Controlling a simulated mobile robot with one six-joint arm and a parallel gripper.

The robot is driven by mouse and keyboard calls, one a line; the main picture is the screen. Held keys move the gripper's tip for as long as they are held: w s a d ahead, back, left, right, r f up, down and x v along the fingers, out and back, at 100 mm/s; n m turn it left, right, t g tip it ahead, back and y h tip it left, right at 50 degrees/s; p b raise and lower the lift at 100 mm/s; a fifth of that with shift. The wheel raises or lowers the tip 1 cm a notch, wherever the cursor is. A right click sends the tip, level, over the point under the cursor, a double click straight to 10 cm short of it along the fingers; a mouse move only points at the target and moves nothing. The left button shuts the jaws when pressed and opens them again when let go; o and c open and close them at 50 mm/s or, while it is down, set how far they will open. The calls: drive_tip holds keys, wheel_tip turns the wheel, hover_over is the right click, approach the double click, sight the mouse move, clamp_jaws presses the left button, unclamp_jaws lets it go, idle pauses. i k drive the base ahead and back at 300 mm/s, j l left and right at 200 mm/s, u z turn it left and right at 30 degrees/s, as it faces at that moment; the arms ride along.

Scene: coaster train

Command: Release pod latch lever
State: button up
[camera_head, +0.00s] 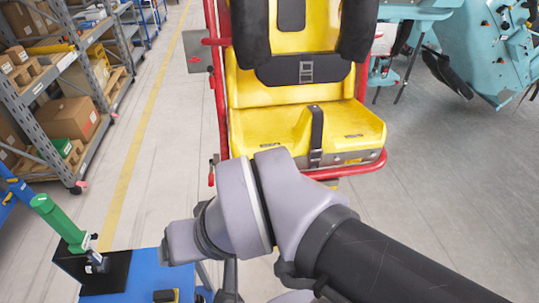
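A yellow seat pod (270,88) in a red tubular frame (218,100) stands upright beyond my arm. It has dark padded restraints (357,28) and a black strap with a buckle (306,72). Small red-tipped parts (211,178) sit low on the frame's left side; I cannot tell whether one is the latch lever. A green-handled lever (58,220) leans on a black base (92,272) at lower left; I cannot tell whether it is the pod's latch. My arm crosses the lower middle and hides the space below the seat. I cannot make out my gripper.
The black base stands on a blue bench (140,270). Metal shelving (45,110) with boxes lines the left. Teal machinery (490,50) stands at upper right. A yellow line (140,135) marks the grey floor, which is clear between shelving and pod.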

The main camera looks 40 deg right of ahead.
sight(211, 175)
drive_tip(key=z, duration=0.6)
drive_tip(key=i+l+z, duration=0.1)
drive_tip(key=l, duration=0.25)
drive_tip(key=l+z, duration=0.15)
drive_tip(key=l, duration=0.15)
drive_tip(key=i+l+z, duration=0.15)
drive_tip(key=i, duration=0.2)
